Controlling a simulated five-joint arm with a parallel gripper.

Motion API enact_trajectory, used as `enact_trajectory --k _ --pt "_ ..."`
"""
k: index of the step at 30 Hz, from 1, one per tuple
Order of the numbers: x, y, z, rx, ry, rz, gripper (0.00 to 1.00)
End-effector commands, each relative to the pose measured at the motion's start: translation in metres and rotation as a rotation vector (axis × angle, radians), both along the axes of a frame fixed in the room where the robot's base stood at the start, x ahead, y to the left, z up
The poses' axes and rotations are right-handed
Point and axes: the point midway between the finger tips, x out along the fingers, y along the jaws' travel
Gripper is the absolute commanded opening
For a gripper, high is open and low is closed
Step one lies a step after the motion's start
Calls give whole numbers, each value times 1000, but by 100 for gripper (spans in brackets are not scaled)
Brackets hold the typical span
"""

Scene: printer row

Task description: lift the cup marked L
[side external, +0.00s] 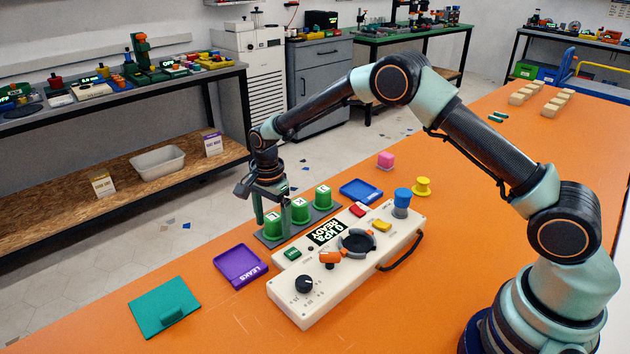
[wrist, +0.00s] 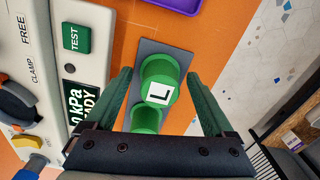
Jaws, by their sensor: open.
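The cup marked L (wrist: 159,84) is a green cup with a white square label on top, standing between my gripper's fingers in the wrist view. In the side view the L cup (side external: 272,226) is the nearest of three green cups on a dark grey plate (side external: 262,245). My gripper (side external: 268,202) is above it at the left end of the row, pointing down. In the wrist view my gripper (wrist: 160,95) has its two green fingers apart, with visible gaps on both sides of the cup. I cannot tell exactly how high the fingertips are.
A white tester box (side external: 345,262) with knobs and a screen stands beside the cups. A purple tray (side external: 240,264) marked LEAKS, a blue tray (side external: 361,190) and a teal plate (side external: 165,308) lie nearby. Another green cup (wrist: 146,112) stands close to the L cup.

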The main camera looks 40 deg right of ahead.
Motion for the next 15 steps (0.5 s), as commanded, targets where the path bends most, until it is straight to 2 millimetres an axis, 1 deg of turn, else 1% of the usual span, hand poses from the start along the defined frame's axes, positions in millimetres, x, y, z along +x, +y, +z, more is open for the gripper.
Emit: enact_trajectory --k 5,6,7,8,9,11,15 --pt "0 0 0 0 -1 0 88" --pt "0 0 0 0 -1 0 80" --pt "0 0 0 0 -1 0 69" --pt "0 0 0 0 -1 0 57" --pt "0 0 0 0 -1 0 42" --pt "0 0 0 0 0 0 19" --pt "0 0 0 0 -1 0 18"
